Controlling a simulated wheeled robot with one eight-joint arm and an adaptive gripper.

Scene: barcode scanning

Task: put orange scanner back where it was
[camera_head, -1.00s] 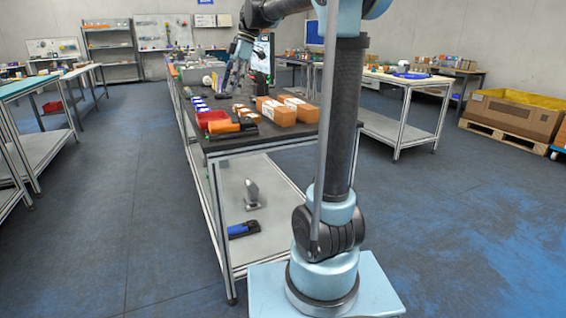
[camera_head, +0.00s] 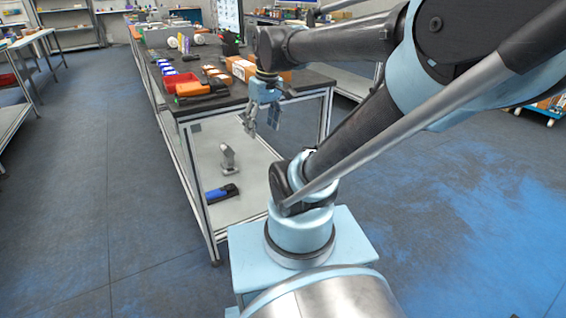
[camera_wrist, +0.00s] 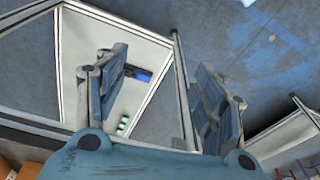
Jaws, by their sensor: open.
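The orange scanner, an orange and black device (camera_head: 197,88), lies on the dark tabletop near its front left corner in the head view. My gripper (camera_head: 262,122) hangs in front of the table's near edge, pointing down, to the right of the scanner and apart from it. Its fingers are spread and empty. In the wrist view my gripper (camera_wrist: 160,92) is open, with the lower shelf (camera_wrist: 88,42) seen beyond the fingers. I cannot make out the orange scanner in the wrist view.
A red bin (camera_head: 181,80) sits behind the scanner, and cardboard boxes (camera_head: 243,70) stand to its right. A grey upright device (camera_head: 228,157) and a blue and black device (camera_head: 221,193) are on the lower shelf. The floor left of the table is clear.

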